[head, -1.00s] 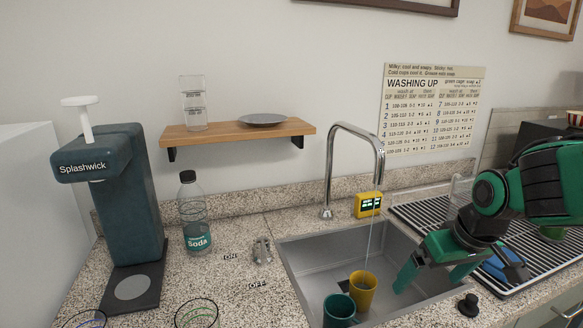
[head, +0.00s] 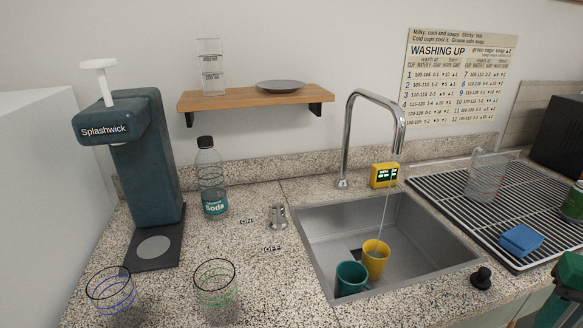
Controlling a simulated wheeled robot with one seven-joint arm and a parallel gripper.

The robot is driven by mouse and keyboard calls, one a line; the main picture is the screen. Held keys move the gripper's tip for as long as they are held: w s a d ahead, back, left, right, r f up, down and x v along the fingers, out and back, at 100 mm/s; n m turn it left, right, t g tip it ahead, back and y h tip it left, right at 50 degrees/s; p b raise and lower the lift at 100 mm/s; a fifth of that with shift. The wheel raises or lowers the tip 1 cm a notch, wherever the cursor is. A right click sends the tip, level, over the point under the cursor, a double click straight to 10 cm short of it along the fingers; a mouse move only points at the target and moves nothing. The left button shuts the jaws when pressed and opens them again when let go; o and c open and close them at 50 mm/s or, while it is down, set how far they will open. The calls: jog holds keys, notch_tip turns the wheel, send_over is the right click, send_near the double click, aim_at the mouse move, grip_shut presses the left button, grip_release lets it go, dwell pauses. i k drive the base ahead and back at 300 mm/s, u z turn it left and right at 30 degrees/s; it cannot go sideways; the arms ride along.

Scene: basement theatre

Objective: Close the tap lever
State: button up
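The tap lever (head: 278,216) is a small metal handle on the speckled counter, left of the sink. The word ON is printed at its upper left and OFF just below it. The chrome tap (head: 348,140) arches over the sink (head: 420,268), and a thin stream of water falls from its spout toward a yellow cup (head: 375,260). A teal cup (head: 351,280) stands beside it in the sink. Green and black parts of my arm or gripper (head: 568,285) show at the lower right edge, far from the lever. The fingertips cannot be made out.
A soda bottle (head: 211,180) and the Splashwick dispenser (head: 145,160) stand left of the lever. Two wire-rimmed glasses, one blue (head: 112,292) and one green (head: 215,285), are at the front. A drying rack (head: 450,190) holds a blue sponge (head: 521,240). Counter around the lever is clear.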

aim_at(278, 209)
jog(key=z, duration=0.05)
jog(key=k, duration=0.95)
jog(key=u, duration=0.7)
jog(key=i, duration=1)
jog(key=z, duration=0.05)
